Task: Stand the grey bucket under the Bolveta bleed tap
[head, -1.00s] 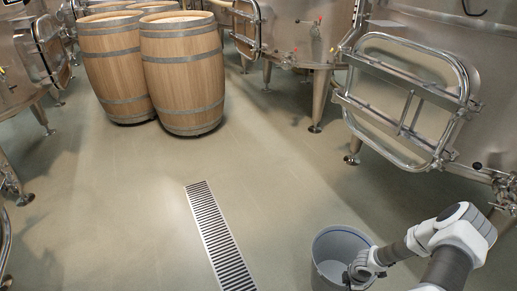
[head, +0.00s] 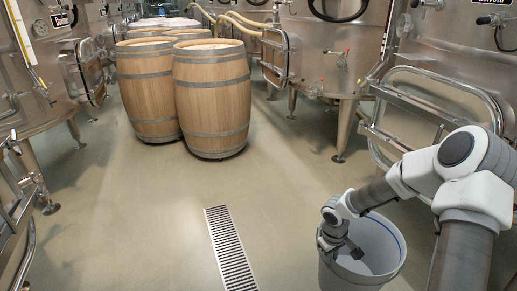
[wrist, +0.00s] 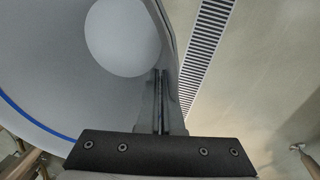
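The grey bucket (head: 385,252) is at the lower right of the head view, open end up, with a blue line inside near its rim. My gripper (head: 345,246) is at the left side of its rim. In the wrist view the gripper fingers (wrist: 163,100) are closed over the bucket wall, with the bucket's inside (wrist: 60,70) to the left and floor to the right. The bucket looks raised off the floor. The steel vat (head: 450,50) at right has a partly cut label that seems to read Bolveta. My arm hides its lower part; I cannot make out the bleed tap.
A floor drain grate (head: 230,250) lies left of the bucket. Wooden barrels (head: 212,100) stand at the back middle. Another vat (head: 325,60) stands on legs behind, and a vat (head: 40,80) stands at left. The middle floor is clear.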

